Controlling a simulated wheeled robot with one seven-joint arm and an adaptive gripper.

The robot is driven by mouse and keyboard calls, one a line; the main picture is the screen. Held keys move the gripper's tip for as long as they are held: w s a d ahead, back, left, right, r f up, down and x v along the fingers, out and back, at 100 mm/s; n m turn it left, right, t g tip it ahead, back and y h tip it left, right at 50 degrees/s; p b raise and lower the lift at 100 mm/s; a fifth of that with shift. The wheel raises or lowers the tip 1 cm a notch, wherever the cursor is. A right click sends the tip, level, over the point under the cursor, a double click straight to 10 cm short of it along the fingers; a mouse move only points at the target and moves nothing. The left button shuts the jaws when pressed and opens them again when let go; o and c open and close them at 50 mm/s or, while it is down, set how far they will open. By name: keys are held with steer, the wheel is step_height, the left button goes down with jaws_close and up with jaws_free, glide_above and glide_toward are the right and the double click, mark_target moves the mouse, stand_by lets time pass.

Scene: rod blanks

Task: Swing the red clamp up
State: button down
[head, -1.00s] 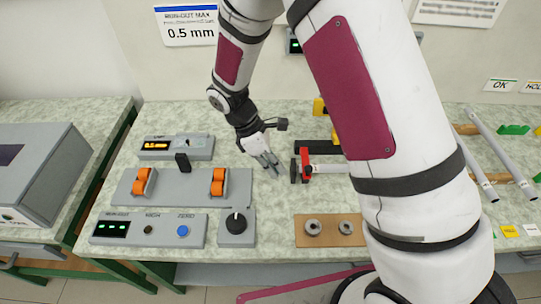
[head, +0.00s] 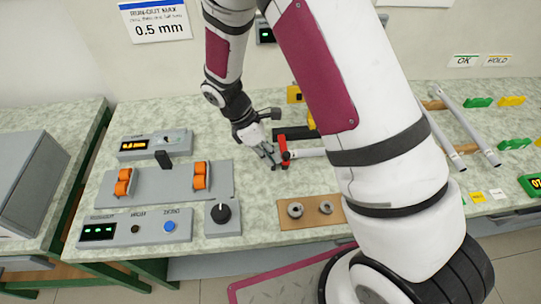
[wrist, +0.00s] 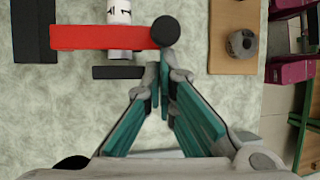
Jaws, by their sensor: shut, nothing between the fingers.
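The red clamp (head: 284,150) is a red bar beside a black stand at the middle of the bench. In the wrist view the red bar (wrist: 100,37) lies across a pale rod (wrist: 119,14), with a round black knob (wrist: 165,31) at its right end. My gripper (head: 274,165) is just left of the clamp in the head view. In the wrist view my gripper (wrist: 161,75) has its fingertips together and empty, right by the knob's lower edge. I cannot tell whether they touch it.
A wooden board with metal rings (head: 310,210) lies in front of the clamp. Two long grey rods (head: 465,125) rest at the right. Bare bench lies between.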

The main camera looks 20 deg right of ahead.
steer(key=shift+w+r+g+b, duration=0.15)
steer(key=shift+r+g+b, duration=0.1)
steer(key=shift+g+b, duration=0.1)
